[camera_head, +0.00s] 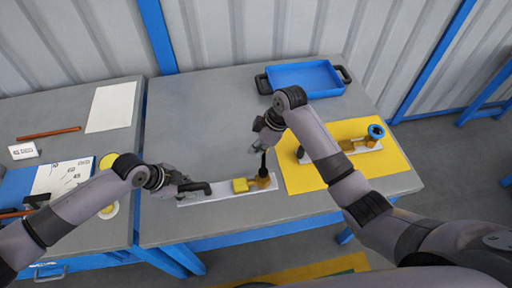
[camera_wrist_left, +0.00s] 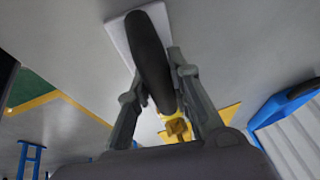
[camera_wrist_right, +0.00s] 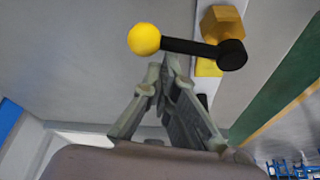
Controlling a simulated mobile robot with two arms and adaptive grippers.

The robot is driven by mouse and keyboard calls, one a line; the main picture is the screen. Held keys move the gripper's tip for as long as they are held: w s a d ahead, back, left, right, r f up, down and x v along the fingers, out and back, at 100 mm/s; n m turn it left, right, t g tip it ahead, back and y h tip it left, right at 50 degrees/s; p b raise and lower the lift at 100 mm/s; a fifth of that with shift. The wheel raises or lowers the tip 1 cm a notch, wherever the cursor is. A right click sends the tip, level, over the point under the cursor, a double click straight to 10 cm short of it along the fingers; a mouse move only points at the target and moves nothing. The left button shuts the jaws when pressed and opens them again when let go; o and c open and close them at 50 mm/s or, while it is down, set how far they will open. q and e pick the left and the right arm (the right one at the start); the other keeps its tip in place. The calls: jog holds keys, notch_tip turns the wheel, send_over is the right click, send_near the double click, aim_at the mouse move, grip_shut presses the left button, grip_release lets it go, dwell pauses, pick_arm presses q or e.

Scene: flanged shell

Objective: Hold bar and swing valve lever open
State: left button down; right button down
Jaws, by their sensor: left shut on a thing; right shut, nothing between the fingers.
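The black bar (camera_head: 195,188) is fixed at the left end of a white base plate (camera_head: 215,195). My left gripper (camera_head: 183,187) is shut on the bar, which shows between its fingers in the left wrist view (camera_wrist_left: 150,55). A brass valve (camera_head: 263,181) with a yellow block (camera_head: 240,185) sits at the plate's right end. The black valve lever (camera_wrist_right: 188,47) ends in a yellow ball knob (camera_wrist_right: 144,39) in the right wrist view. My right gripper (camera_wrist_right: 165,72) is shut and empty, close to the lever and apparently apart from it. In the head view my right gripper (camera_head: 262,148) partly hides the lever.
A yellow mat (camera_head: 385,175) on the right carries a second brass fitting with a blue handwheel (camera_head: 376,131). A blue tray (camera_head: 305,76) stands at the back. The left table holds paper (camera_head: 111,107) and a reddish-brown rod (camera_head: 48,133). The middle of the table is clear.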

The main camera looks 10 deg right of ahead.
jog(key=shift+d+m, duration=0.5)
jog(key=shift+m, duration=0.2)
pick_arm(q)
jog(key=shift+a, duration=0.1)
pick_arm(e)
jog(key=shift+s+d+f+m+t+h, duration=0.1)
jog(key=shift+d+m+t+h, duration=0.2)
jog(key=shift+d+m+t, duration=0.6)
pick_arm(q)
jog(key=shift+w, duration=0.1)
pick_arm(e)
jog(key=shift+s+d+m+t+h, duration=0.15)
jog(key=shift+s+d+m+h, duration=0.45)
jog(key=shift+m, duration=1.05)
jog(key=shift+s+d+m+t+h, duration=0.3)
jog(key=shift+s+d+m, duration=0.5)
jog(key=shift+m, duration=0.9)
jog(key=shift+s+d+m+t+h, duration=0.1)
jog(key=shift+s+d+m+h, duration=0.5)
jog(key=shift+m, duration=1.05)
jog(key=shift+s, duration=0.15)
